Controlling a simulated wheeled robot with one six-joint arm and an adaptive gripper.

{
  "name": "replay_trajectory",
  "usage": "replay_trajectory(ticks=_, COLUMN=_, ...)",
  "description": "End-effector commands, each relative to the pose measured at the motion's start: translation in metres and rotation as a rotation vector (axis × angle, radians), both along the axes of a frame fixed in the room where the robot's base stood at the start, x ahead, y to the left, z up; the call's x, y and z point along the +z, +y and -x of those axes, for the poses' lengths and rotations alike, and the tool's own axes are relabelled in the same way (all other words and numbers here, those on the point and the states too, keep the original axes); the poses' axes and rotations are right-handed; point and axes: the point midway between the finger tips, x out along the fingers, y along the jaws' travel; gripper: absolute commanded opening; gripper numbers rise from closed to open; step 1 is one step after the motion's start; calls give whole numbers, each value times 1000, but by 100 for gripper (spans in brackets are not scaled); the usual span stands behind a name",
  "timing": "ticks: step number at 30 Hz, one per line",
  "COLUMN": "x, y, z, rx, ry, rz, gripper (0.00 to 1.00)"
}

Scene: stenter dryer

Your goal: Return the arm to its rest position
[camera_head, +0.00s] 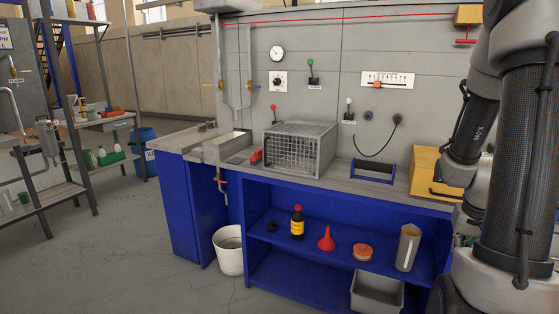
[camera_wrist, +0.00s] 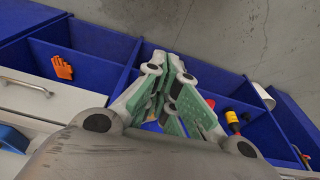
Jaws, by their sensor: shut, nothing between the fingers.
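My arm (camera_head: 515,150) fills the right edge of the head view, with its links folded close together in front of the bench. My gripper (camera_wrist: 165,72) shows in the wrist view with its green-padded fingers shut and nothing between them. It is over the blue shelving of the bench, apart from the things there. In the head view the gripper is mostly hidden behind the arm, and I cannot make out its fingers.
The bench (camera_head: 345,183) carries a wire-mesh cage (camera_head: 299,148), a blue-handled carrier (camera_head: 373,172) and a yellow box (camera_head: 432,173). A bottle (camera_head: 297,222), red funnel (camera_head: 326,239) and jug (camera_head: 407,248) stand on its shelf. A white bucket (camera_head: 229,250) stands left. The left floor is clear.

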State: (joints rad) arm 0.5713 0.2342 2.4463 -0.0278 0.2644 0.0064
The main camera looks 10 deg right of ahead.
Motion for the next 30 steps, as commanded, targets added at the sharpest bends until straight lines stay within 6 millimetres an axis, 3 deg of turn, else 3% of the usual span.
replay_trajectory(ticks=1, x=19, y=16, z=6, rx=26, ry=23, rz=-14, gripper=0)
replay_trajectory(ticks=9, x=118, y=113, z=61, rx=210, ry=126, rz=-67, gripper=0)
replay_trajectory(ticks=15, x=175, y=165, z=90, rx=376, ry=35, rz=-26, gripper=0)
replay_trajectory(ticks=22, x=213, y=194, z=90, rx=514, ry=-154, rz=32, gripper=0)
replay_trajectory(ticks=30, x=218, y=201, z=89, rx=551, ry=-178, rz=35, gripper=0)
